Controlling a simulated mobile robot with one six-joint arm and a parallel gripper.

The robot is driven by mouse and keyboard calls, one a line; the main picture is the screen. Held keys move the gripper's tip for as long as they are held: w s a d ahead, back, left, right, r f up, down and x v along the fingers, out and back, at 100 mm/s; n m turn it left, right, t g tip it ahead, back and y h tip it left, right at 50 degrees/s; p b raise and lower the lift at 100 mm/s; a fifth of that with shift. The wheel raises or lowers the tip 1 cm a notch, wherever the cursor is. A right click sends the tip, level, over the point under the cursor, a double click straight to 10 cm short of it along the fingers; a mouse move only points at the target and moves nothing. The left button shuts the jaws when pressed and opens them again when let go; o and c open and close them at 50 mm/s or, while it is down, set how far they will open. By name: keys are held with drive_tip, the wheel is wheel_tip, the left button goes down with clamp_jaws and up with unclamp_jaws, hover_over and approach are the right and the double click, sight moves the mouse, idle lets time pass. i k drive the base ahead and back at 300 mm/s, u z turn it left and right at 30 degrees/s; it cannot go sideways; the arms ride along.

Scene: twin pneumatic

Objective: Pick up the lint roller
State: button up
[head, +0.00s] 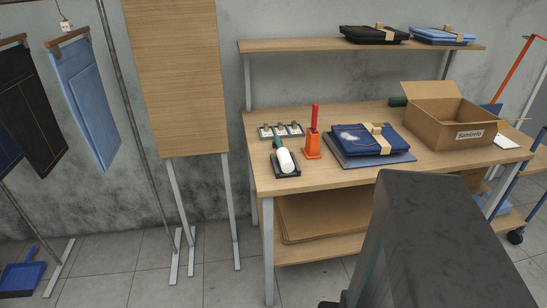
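The lint roller has a white roll (286,160) and a dark green handle (277,142). It lies on a small black tray (287,174) near the front left of the wooden workbench (335,182). The roll end points toward the front edge and the handle toward the back. My dark arm fills the lower right of the view, in front of the bench. My gripper's fingers are not visible, and nothing touches the lint roller.
An orange holder with a red-handled tool (313,145) stands just right of the roller. Small clips (281,130) lie behind it. Folded jeans (362,140) and an open cardboard box (442,120) are further right. A wooden panel (178,75) stands left of the bench.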

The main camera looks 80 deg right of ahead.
sight(287, 166)
drive_tip(key=z, duration=0.35)
drive_tip(key=i, duration=0.65)
drive_tip(key=z, duration=0.7)
drive_tip(key=i, duration=0.35)
drive_tip(key=z, duration=0.2)
